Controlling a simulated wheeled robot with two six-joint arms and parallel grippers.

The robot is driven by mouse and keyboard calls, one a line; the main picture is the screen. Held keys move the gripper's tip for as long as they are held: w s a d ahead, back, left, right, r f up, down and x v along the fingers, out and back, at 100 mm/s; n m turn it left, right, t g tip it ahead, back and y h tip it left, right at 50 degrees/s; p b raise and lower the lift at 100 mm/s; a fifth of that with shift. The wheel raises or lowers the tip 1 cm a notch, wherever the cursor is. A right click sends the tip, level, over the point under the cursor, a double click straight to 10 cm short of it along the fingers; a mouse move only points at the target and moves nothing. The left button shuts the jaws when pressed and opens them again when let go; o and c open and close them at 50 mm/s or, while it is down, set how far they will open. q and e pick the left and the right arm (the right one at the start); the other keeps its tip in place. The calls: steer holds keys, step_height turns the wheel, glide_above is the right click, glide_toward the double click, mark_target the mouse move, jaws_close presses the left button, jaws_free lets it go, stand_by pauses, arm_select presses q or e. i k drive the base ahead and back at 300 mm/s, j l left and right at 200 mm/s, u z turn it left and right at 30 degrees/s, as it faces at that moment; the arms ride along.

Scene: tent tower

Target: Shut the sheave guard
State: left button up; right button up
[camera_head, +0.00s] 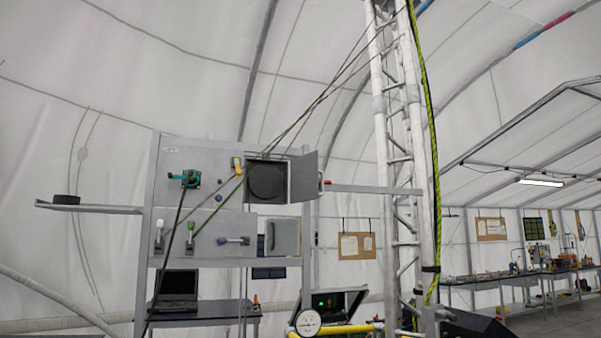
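A grey panel rack (200,170) stands left of the lattice tower (402,150). In its upper right is a square opening with a dark round sheave (266,181) inside. The sheave guard appears to be the grey hinged door (303,177) at the right of this opening. It stands open, swung out to the right, with a small red handle (322,182) at its free edge. Ropes (318,100) run from the tower top down across the panel's front. Neither of my grippers is in view.
Below the opening is a second grey box with a cover (284,238). Levers (192,235) and a teal device (190,178) sit on the panel. A shelf (90,207) juts left. A gauge (307,322) and yellow pipe (350,330) are low in front.

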mark_target(304, 171)
steer(key=l+u, duration=0.1)
steer(key=u, duration=1.3)
steer(key=i+l, duration=0.1)
steer(key=l, duration=0.45)
steer(key=i+l, duration=0.15)
steer(key=l, duration=0.4)
steer(key=i+l, duration=0.1)
steer(key=l, duration=0.45)
steer(key=i+l+u, duration=0.1)
steer(key=l, duration=0.45)
steer(key=i+l, duration=0.15)
steer(key=l, duration=0.4)
steer(key=i+l, duration=0.1)
steer(key=l, duration=0.5)
steer(key=i+l, duration=0.1)
steer(key=l, duration=0.45)
steer(key=u, duration=0.05)
